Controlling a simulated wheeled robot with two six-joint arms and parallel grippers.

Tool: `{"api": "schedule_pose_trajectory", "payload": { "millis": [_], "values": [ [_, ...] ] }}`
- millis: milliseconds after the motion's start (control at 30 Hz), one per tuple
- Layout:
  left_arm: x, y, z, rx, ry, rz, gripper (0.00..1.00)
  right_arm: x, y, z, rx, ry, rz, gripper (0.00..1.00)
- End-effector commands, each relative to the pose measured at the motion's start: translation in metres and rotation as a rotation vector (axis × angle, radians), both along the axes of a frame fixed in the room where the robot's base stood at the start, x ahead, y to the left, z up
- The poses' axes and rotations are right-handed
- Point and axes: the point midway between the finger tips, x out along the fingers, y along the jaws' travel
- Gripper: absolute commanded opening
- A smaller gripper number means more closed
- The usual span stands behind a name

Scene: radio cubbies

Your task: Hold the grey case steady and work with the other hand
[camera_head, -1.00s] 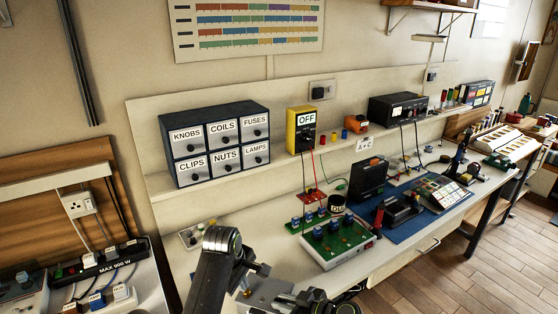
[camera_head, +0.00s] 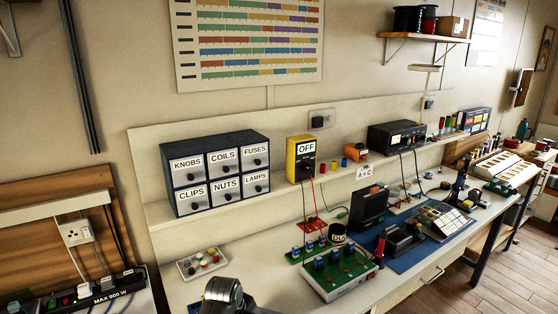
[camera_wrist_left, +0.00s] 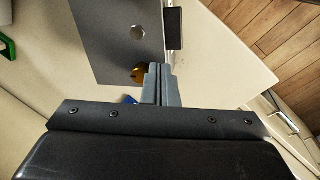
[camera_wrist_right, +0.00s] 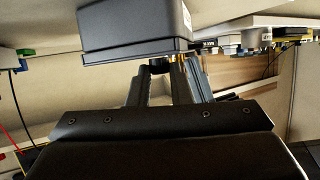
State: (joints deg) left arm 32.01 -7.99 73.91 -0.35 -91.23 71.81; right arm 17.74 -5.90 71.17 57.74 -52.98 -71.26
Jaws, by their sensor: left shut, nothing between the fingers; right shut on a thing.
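The grey case shows in the left wrist view as a flat grey panel (camera_wrist_left: 105,35) with a round hole and a brass-coloured round part (camera_wrist_left: 138,74) near its lower edge. My left gripper (camera_wrist_left: 160,68) is shut and empty, its tips just right of the brass part; I cannot tell if they touch. In the right wrist view the grey case (camera_wrist_right: 135,25) fills the top middle. My right gripper (camera_wrist_right: 165,66) is shut on it at its edge; the exact grip is partly hidden.
The labelled drawer cabinet (camera_head: 218,172) stands on the shelf behind. A blue mat (camera_head: 402,262) with tools is farther right.

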Motion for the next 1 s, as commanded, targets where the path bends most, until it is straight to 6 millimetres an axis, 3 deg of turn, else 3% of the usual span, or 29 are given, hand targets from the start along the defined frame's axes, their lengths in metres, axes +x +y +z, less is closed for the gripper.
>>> {"api": "schedule_pose_trajectory", "payload": {
  "millis": [1000],
  "values": [
    [0.012,0.000,0.000,0.001,-0.002,0.001,0.00,-0.001,0.000,-0.001,0.000,0.003,0.001,0.00]
  ]
}}
